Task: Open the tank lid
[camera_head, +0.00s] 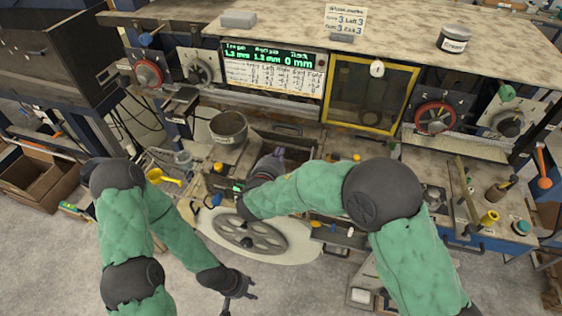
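No part is clearly marked as the tank lid, and I cannot tell which surface it is. A dark rectangular recess (297,156) lies in the machine's middle, below the display. My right gripper (277,154) is at the left side of this recess, its small fingers pointing up and away. Whether it touches anything or holds something is too small to tell. My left gripper (240,295) hangs low over the floor in front of the machine, fingers spread and empty, well away from the recess.
A grey round pot (229,126) stands left of the recess. A large spoked handwheel (252,238) sits in front. A yellow-framed window (370,95) and a green display (268,55) are behind. A red dial (435,117) is at right. My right forearm covers the machine's front centre.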

